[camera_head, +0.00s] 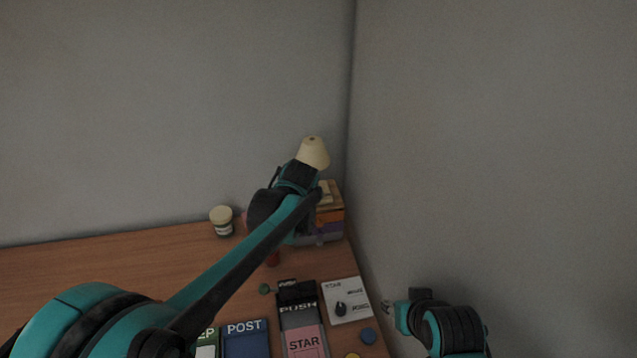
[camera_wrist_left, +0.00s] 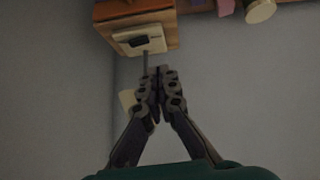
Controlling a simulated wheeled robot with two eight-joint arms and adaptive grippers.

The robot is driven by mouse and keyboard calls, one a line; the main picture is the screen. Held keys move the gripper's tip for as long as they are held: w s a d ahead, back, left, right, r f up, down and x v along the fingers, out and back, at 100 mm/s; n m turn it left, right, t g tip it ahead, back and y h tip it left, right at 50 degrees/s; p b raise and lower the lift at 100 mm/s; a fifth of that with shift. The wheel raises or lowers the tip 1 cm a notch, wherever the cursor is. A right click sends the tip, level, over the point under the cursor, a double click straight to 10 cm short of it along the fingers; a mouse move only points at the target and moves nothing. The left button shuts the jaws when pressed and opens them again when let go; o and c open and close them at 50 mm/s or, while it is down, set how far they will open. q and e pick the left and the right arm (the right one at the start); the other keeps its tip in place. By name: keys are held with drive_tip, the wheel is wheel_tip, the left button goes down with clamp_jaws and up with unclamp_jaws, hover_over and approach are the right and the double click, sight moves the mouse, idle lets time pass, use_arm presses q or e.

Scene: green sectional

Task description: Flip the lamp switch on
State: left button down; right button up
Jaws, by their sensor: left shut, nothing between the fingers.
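The lamp's cream shade (camera_head: 313,152) shows in the head view just beyond my left gripper. In the left wrist view the picture looks upside down. There a pale square base (camera_wrist_left: 128,35) with a dark switch (camera_wrist_left: 139,41) sits on an orange-brown block, with a thin stem beside it. A cream patch, probably the shade (camera_wrist_left: 127,99), is partly hidden by my fingers. My left gripper (camera_wrist_left: 159,73) is shut and empty, its tips close to the base and stem; contact cannot be told. My right gripper (camera_head: 388,308) is at the lower right, away from the lamp; its opening is unclear.
The lamp stands on a stack of coloured blocks or books (camera_head: 331,225) in the desk corner by the walls. A lidded jar (camera_head: 222,220) stands to the left. Books (camera_head: 246,337) and a white card (camera_head: 346,300) lie on the desk (camera_head: 120,262) nearer me.

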use_arm(q)
drive_tip(key=w+d+p, duration=0.1)
drive_tip(key=w+d, duration=0.4)
drive_tip(key=shift+w+f+n+t+p, duration=0.2)
drive_tip(key=shift+f+n+t+p, duration=0.1)
drive_tip(key=shift+f, duration=0.1)
drive_tip(key=shift+d, duration=0.1)
drive_tip(key=b+x, duration=0.2)
drive_tip(key=x, duration=0.8)
drive_tip(key=shift+f+b, duration=0.15)
drive_tip(key=shift+b, duration=0.2)
wheel_tip(320, 180, down, 2)
drive_tip(key=shift+d+f+b, duration=0.2)
drive_tip(key=shift+f+b, duration=0.05)
drive_tip(key=shift+b, duration=0.15)
drive_tip(key=shift+d+f, duration=0.1)
drive_tip(key=shift+f, duration=0.5)
